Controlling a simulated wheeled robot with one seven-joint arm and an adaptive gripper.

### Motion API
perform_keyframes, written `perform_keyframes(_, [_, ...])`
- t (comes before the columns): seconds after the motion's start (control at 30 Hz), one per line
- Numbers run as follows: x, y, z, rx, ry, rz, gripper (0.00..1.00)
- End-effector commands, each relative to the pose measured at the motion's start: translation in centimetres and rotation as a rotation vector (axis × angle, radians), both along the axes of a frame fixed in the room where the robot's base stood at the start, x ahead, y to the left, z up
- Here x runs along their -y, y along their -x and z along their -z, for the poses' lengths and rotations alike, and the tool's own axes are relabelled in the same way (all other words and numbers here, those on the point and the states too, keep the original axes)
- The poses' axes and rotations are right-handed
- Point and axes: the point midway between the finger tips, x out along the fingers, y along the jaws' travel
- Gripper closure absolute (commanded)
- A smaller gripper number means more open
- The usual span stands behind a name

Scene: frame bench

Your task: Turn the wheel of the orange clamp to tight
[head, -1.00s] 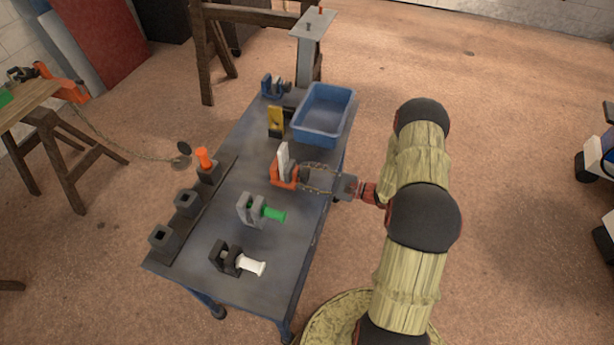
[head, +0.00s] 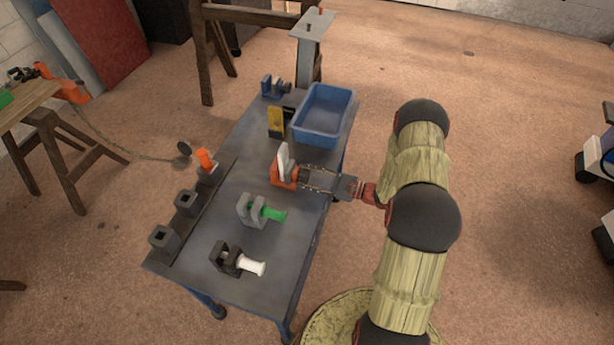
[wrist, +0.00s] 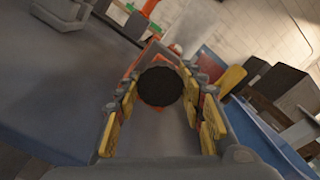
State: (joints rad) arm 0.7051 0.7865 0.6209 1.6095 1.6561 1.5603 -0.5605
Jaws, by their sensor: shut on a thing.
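The orange clamp (head: 278,176) stands on the blue-grey bench with a pale upright plate (head: 285,158) in it. Its dark round wheel (wrist: 160,86) faces me in the wrist view, with a little orange showing behind it. My gripper (head: 310,177) reaches in from the right of the clamp in the head view. In the wrist view its two yellow-padded fingers (wrist: 160,105) lie on either side of the wheel and are shut on it. The exact contact at the fingertips is hard to see.
A grey clamp with a green handle (head: 256,211) and a black one with a white handle (head: 236,260) stand nearer on the bench. A blue bin (head: 346,118) and a yellow piece (head: 276,121) are behind. Dark square sockets (head: 186,203) line the left edge, one holding an orange peg (head: 204,158).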

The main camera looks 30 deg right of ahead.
Motion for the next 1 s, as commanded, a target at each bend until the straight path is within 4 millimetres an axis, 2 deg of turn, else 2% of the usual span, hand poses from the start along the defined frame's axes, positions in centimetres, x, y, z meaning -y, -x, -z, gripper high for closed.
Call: perform_keyframes(1.0, [0.10,-0.09,-0.14,-0.651,-0.658,0.000,0.86])
